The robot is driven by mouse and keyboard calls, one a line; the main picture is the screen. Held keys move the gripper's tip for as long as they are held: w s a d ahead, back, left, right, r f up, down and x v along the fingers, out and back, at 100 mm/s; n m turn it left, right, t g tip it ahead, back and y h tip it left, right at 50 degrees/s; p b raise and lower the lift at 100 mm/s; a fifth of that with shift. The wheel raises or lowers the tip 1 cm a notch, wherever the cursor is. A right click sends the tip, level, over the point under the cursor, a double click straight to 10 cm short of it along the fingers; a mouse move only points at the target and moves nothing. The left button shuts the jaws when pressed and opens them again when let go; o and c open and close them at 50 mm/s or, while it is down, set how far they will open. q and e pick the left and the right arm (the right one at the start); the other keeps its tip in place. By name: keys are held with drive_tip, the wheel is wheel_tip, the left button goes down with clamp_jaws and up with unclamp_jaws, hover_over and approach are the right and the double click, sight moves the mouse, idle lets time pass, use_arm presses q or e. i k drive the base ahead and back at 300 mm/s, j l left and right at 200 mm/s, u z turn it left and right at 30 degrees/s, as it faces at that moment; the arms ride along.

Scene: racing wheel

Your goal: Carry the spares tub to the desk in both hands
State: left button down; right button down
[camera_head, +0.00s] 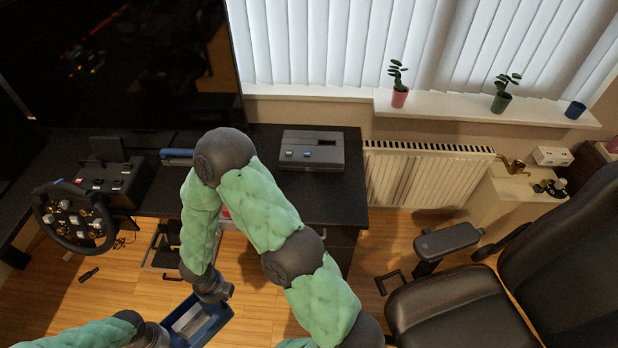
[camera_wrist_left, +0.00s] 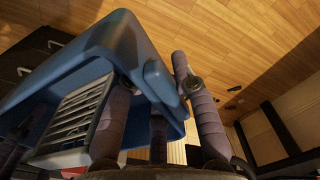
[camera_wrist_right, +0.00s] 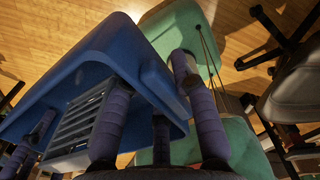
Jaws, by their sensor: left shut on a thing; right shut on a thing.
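The blue spares tub (camera_head: 207,330) is low in front of the desk (camera_head: 300,207) in the head view, over the wooden floor, partly hidden by my arms. My right gripper (camera_head: 217,297) holds its right end and my left gripper (camera_head: 168,338) its left end, though the fingers are hard to see there. In the left wrist view my left gripper (camera_wrist_left: 152,82) has its fingers on both sides of the tub's wall (camera_wrist_left: 90,52). In the right wrist view my right gripper (camera_wrist_right: 150,82) grips the wall (camera_wrist_right: 85,60) likewise. A grey slatted thing (camera_wrist_right: 78,125) shows inside the tub.
A grey box (camera_head: 312,150) sits on the desk, with bare black top in front of it. A steering wheel (camera_head: 75,217) and button box (camera_head: 108,182) stand left. A black chair (camera_head: 470,305) stands right, near a radiator (camera_head: 428,175). A small dark object (camera_head: 89,275) lies on the floor.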

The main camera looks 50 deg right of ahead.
sight(314, 206)
drive_tip(key=z, duration=1.25)
drive_tip(key=i+l+z, duration=0.1)
drive_tip(key=i+z, duration=0.4)
drive_tip(key=i, duration=0.5)
